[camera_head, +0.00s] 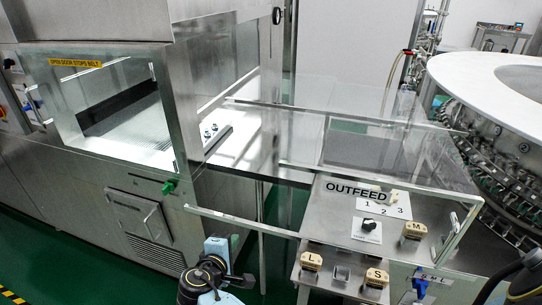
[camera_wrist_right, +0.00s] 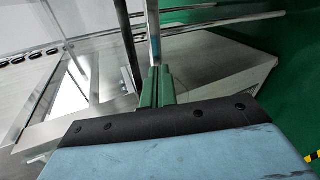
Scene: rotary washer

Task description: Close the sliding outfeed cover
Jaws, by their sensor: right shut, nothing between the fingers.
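The clear outfeed cover (camera_head: 405,172) has thin metal-edged panels. It stands over the outfeed table on the right, and the surface (camera_head: 240,150) near the machine's side lies outside its front panel. A thin metal bar (camera_head: 235,219) runs out to the left at its lower front. My right gripper (camera_head: 217,246) is low in front of this bar in the head view, and its fingers are hard to make out there. In the right wrist view its green fingers (camera_wrist_right: 157,86) are together and empty, beside an upright metal post (camera_wrist_right: 153,35); I cannot tell whether they touch.
The steel washer cabinet (camera_head: 80,165) with a lit window stands on the left. A large white round table (camera_head: 490,80) stands at the right.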

